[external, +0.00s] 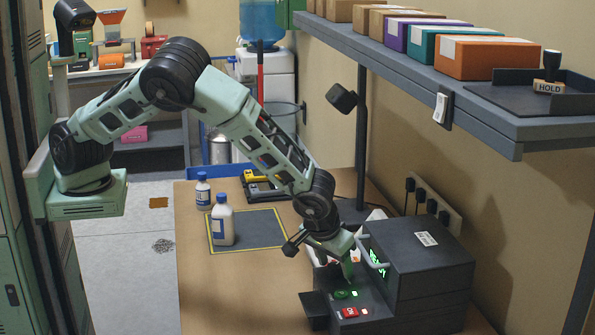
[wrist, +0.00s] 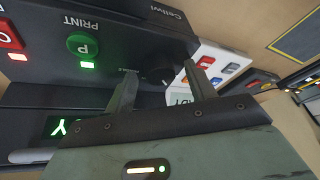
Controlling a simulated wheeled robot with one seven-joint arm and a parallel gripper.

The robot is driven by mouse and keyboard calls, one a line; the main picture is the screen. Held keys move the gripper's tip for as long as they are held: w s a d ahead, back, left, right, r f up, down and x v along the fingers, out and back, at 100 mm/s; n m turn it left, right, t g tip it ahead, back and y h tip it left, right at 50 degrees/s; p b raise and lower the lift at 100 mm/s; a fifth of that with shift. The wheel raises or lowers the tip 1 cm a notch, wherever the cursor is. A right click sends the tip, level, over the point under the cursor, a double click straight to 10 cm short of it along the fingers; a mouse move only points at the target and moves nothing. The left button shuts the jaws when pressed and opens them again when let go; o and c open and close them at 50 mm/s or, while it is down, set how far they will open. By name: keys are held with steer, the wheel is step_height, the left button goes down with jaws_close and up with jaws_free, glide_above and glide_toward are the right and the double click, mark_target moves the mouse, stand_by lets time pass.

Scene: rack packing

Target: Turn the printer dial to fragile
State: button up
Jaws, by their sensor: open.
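The dark printer (external: 425,255) stands at the right front of the bench. In the wrist view its black round dial (wrist: 158,76) lies between the fingertips of my gripper (wrist: 160,72). My gripper is open, one finger on each side of the dial; I cannot tell whether either touches it. Small lettering beside the dial is too small to read, so its setting is unclear. In the external view my gripper (external: 347,272) is low over the printer's front panel and hides the dial.
The green print button (wrist: 83,44) and a red button (wrist: 8,35) sit beside the dial. A lit green screen (external: 378,262) is behind my gripper. A white bottle (external: 222,226) stands on the dark mat (external: 262,232). A shelf (external: 480,110) overhangs the right side.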

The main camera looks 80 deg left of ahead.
steer(key=c, duration=1)
steer(key=shift+o, duration=0.2)
steer(key=shift+m+b, duration=0.3)
steer(key=m+b, duration=0.1)
steer(key=m, duration=0.1)
steer(key=m+t+h+b, duration=0.1)
steer(key=shift+s+a+f+m+h, duration=0.1)
steer(key=shift+a+m+h, duration=0.05)
steer(key=shift+m+h, duration=0.2)
steer(key=m+h+b, duration=0.1)
steer(key=m, duration=0.1)
steer(key=m+b, duration=0.1)
steer(key=m, duration=0.1)
steer(key=shift+a+m+h+b, duration=0.15)
steer(key=shift+m+h+b, duration=0.15)
steer(key=shift+m+h, duration=0.05)
steer(key=m, duration=0.2)
steer(key=m+h, duration=0.1)
steer(key=m, duration=0.1)
steer(key=shift+a+r+h, duration=0.15)
steer(key=shift+r+h, duration=0.05)
steer(key=shift+h, duration=0.1)
steer(key=shift+m+g+h+p, duration=0.5)
steer(key=shift+m+p, duration=0.45)
steer(key=shift+m, duration=0.95)
steer(key=shift+f, duration=0.1)
